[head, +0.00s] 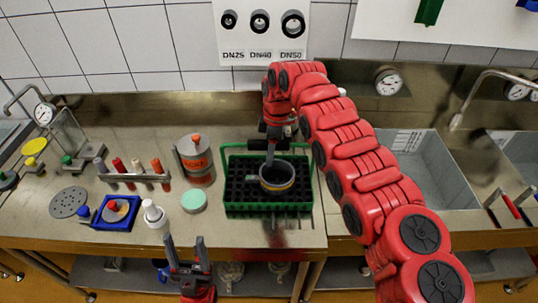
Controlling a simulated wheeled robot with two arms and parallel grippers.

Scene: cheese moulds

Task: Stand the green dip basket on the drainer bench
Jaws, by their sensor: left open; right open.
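The green dip basket (240,208) has a green rim and a black gridded floor. It sits upright on the steel bench (120,223), left of the sink. A dark round pot (288,186) with a yellowish band and a side handle shows within its outline. My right gripper (270,160) comes down over the basket, its fingers at the pot's far rim; I cannot tell whether they touch. It is open. My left gripper (187,250) is open and empty in front of the bench's front edge.
Left of the basket stand an orange-labelled canister (196,165), a rack of tubes (135,178), a teal round tub (194,201), a white bottle (154,215) and a blue tray (103,222). A sink (435,165) with a tap lies to the right.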

